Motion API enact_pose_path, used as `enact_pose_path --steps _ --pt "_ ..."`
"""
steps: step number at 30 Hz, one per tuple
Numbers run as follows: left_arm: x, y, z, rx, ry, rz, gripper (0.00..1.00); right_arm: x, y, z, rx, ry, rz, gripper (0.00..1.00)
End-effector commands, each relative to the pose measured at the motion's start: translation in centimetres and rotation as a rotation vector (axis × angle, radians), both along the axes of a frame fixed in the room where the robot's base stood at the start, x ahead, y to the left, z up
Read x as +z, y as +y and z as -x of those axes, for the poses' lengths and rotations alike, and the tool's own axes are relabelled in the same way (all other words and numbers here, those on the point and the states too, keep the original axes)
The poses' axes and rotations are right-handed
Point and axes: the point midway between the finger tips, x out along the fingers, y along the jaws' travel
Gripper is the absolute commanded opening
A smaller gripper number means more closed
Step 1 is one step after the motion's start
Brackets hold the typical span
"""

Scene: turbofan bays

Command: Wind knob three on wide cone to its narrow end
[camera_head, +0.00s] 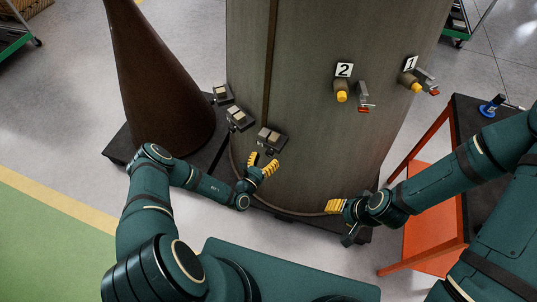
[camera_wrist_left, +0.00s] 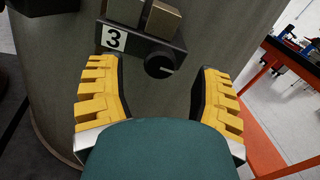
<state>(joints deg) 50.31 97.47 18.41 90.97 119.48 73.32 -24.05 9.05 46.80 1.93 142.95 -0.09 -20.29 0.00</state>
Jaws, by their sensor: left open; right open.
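The wide grey-brown body (camera_head: 320,110) stands upright in the middle of the head view. Low on its front is a dark box with pale blocks on top (camera_head: 270,138). My right gripper (camera_head: 335,206) is open and empty near the body's lower right edge.
Two similar dark boxes (camera_head: 238,118) sit further left on the body. Labels 2 (camera_head: 344,70) and 1 (camera_head: 411,63) mark yellow-tipped fittings higher up. A brown cone (camera_head: 165,90) stands left, and an orange-framed cart (camera_head: 430,205) right.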

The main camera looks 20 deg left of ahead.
Motion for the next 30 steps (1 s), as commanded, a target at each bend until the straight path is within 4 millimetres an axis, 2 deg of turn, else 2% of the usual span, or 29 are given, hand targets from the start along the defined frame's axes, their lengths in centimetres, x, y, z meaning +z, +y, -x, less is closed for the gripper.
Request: enact_pose_path --steps 6,13,18,30 --pt "0.0 1.2 4.5 0.003 0.002 0.002 0.66 0.0 0.0 0.0 0.0 0.0 0.0 0.47" --pt "0.0 1.9 8.0 0.0 0.0 0.001 0.66 0.0 0.0 0.0 0.0 0.0 0.0 0.47" --pt "0.1 2.1 8.9 0.0 -0.002 0.0 0.66 0.0 0.0 0.0 0.0 0.0 0.0 0.47" --pt "0.1 2.1 9.0 0.0 -0.002 0.0 0.66 0.0 0.0 0.0 0.0 0.0 0.0 0.47"
